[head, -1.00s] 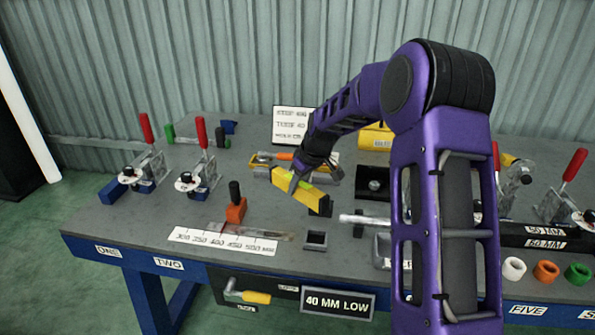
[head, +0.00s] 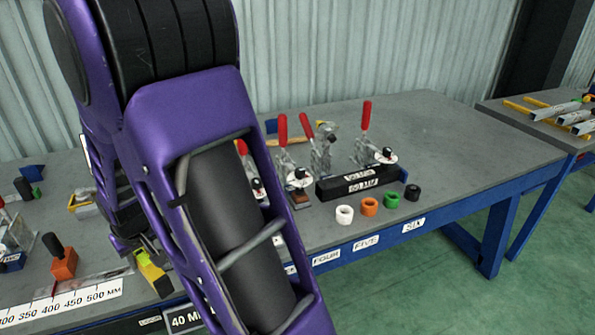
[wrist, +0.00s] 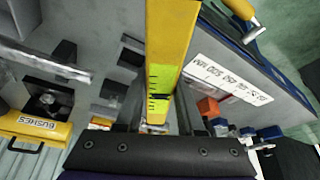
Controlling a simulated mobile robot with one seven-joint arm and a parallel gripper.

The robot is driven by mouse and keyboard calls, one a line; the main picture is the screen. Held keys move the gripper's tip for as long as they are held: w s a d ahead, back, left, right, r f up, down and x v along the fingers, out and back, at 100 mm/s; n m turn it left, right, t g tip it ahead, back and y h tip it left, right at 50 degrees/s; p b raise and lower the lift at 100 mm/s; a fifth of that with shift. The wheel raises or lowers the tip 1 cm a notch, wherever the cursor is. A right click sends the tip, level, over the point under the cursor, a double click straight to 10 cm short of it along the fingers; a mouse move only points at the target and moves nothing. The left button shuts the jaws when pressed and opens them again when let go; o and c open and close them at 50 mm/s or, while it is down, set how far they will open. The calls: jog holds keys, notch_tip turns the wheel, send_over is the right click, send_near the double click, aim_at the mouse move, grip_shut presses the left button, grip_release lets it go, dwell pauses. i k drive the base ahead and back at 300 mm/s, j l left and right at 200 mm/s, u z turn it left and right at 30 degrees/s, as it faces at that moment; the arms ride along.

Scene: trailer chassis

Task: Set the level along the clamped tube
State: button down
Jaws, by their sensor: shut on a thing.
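The yellow level is in my gripper (head: 138,256), and its yellow end (head: 154,279) shows below the fingers in the head view. In the wrist view the level (wrist: 168,40) runs up from between the jaws (wrist: 160,118), its green vial facing the camera. My gripper is shut on it, above the bench. A silver tube (wrist: 45,62) shows at the left of the wrist view, apart from the level; how it is held is unclear. In the head view my arm covers that part of the bench.
Red-handled toggle clamps (head: 365,118) stand behind a black labelled block (head: 358,183). White, orange, green and black rings (head: 370,207) line the bench front. A white scale (head: 62,304) and an orange block (head: 64,264) are at left. The bench's far right is clear.

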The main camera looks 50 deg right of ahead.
aim_at(347, 178)
jog(key=l+u, duration=0.1)
jog(key=u, duration=0.25)
jog(key=k+l+u, duration=0.1)
jog(key=u, duration=0.55)
jog(key=k+l+u, duration=0.15)
jog(key=k+u, duration=0.25)
jog(key=k+z, duration=0.4)
jog(key=z, duration=0.4)
jog(key=l+z, duration=0.1)
jog(key=z, duration=0.75)
jog(key=l+z, duration=0.15)
jog(key=z, duration=0.65)
jog(key=i+l+z, duration=0.2)
jog(key=i+z, duration=0.15)
jog(key=i, duration=0.1)
